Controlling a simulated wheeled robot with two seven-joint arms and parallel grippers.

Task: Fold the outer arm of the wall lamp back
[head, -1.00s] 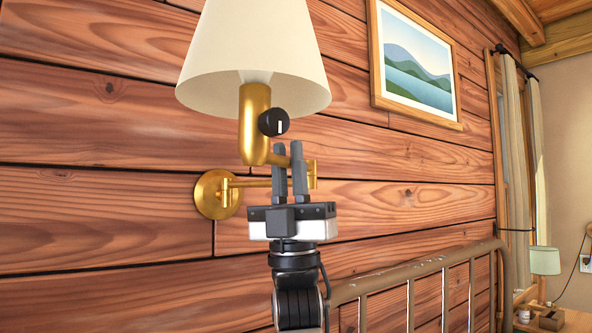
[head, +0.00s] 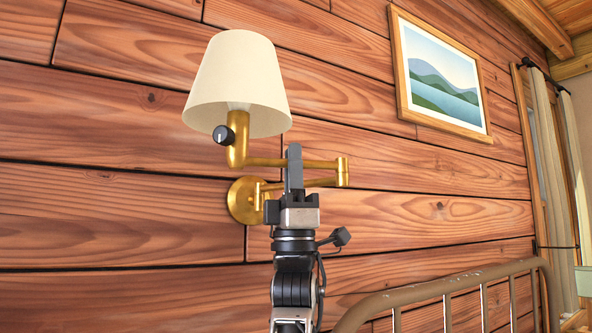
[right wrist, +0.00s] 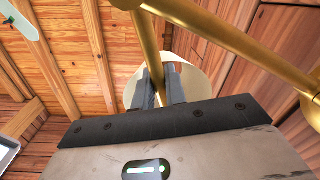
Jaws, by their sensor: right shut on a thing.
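The brass wall lamp has a round wall plate (head: 240,202) on the plank wall. Its inner arm (head: 318,183) runs right to an elbow joint (head: 343,172). The outer arm (head: 268,161) runs back left from there, above the inner arm, to the stem under the cream shade (head: 240,85). A black knob (head: 223,134) sits on the stem. My right gripper (head: 294,160) comes from below, shut on the outer arm about midway. In the right wrist view, the fingers (right wrist: 158,90) flank a brass bar, with the shade behind. My left gripper is not in view.
A metal bed headboard (head: 440,290) stands at the lower right, right of my arm. A framed landscape picture (head: 440,75) hangs right of the lamp. A curtain (head: 550,170) hangs at the far right. The wall right of the elbow is bare.

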